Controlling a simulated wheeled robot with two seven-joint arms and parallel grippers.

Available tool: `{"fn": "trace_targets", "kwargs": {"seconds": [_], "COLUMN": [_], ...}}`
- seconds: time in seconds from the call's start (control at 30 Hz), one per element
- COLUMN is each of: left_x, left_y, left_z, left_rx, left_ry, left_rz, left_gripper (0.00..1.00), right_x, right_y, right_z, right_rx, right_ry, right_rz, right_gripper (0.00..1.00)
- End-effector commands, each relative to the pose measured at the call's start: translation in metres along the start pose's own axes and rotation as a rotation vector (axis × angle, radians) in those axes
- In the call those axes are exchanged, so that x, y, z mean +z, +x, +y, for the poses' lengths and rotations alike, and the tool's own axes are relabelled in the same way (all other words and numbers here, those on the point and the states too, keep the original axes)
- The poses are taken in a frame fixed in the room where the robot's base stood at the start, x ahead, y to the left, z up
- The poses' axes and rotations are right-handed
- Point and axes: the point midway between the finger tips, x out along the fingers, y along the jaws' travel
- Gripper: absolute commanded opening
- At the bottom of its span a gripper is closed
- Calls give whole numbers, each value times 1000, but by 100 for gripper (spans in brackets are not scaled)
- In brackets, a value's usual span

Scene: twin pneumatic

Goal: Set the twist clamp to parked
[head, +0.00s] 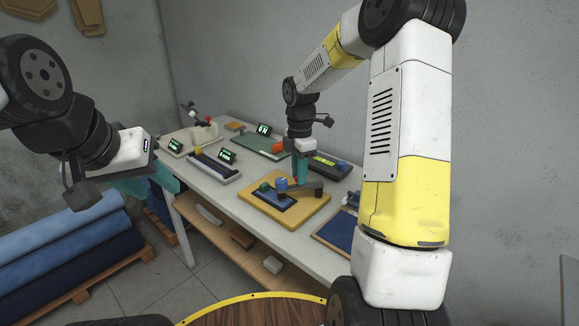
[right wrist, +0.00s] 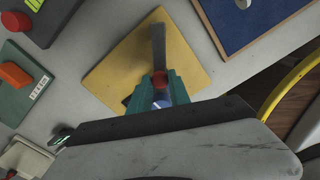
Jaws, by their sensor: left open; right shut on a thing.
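The twist clamp appears to be the fixture on the yellow board (head: 309,209), which also shows in the right wrist view (right wrist: 110,75). It has a dark blue plate (head: 272,203), a blue knob (head: 281,184) and a dark grey arm (right wrist: 158,45) reaching toward the board's edge. My right gripper (head: 300,183) points down over the board. In the right wrist view its teal fingers (right wrist: 160,84) are shut on a red part (right wrist: 160,76) at the near end of the grey arm. My left gripper (head: 160,180) is open and empty, left of the table.
Other fixtures stand on the white table (head: 222,197): a grey tray (head: 212,168), a green board (head: 262,145) and a blue-topped board (head: 338,232) close to the yellow one. Blue rolls (head: 65,250) lie on a pallet at the left. A wall stands behind.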

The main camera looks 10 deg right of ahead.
Motion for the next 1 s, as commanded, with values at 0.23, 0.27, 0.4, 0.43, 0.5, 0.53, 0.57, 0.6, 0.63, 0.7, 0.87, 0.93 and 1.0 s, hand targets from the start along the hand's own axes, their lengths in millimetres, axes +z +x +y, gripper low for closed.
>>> {"fn": "trace_targets", "kwargs": {"seconds": [0.23, 0.27, 0.4, 0.43, 0.5, 0.53, 0.57, 0.6, 0.63, 0.7, 0.87, 0.93, 1.0], "left_x": [0, 0, 0, 0, 0, 0, 0, 0, 0, 0, 0, 0, 0], "left_y": [0, 0, 0, 0, 0, 0, 0, 0, 0, 0, 0, 0, 0], "left_z": [0, 0, 0, 0, 0, 0, 0, 0, 0, 0, 0, 0, 0], "left_rx": [0, 0, 0, 0, 0, 0, 0, 0, 0, 0, 0, 0, 0], "left_ry": [0, 0, 0, 0, 0, 0, 0, 0, 0, 0, 0, 0, 0], "left_rz": [0, 0, 0, 0, 0, 0, 0, 0, 0, 0, 0, 0, 0], "left_gripper": [44, 44, 44, 44, 44, 44, 44, 44, 44, 44, 44, 44, 44], "right_x": [2, 2, 5, 6, 8, 9, 10, 12, 13, 15, 23, 26, 30], "right_y": [-1, -1, -1, -1, -1, -1, -1, -1, -1, -1, -1, -1, -1], "right_z": [8, 10, 17, 19, 22, 24, 26, 28, 29, 33, 40, 42, 45], "right_rx": [3, 3, 2, 2, 2, 3, 4, 4, 3, 4, 4, 3, 4], "right_ry": [111, 132, 249, 277, 344, 372, 401, 439, 468, 535, 688, 754, 820], "right_rz": [-1, -1, -1, -1, -1, -1, -1, -1, -1, 0, -1, -1, 0], "right_gripper": [0, 0, 0, 0, 0, 0, 0, 0, 0, 0, 0, 0, 0]}}
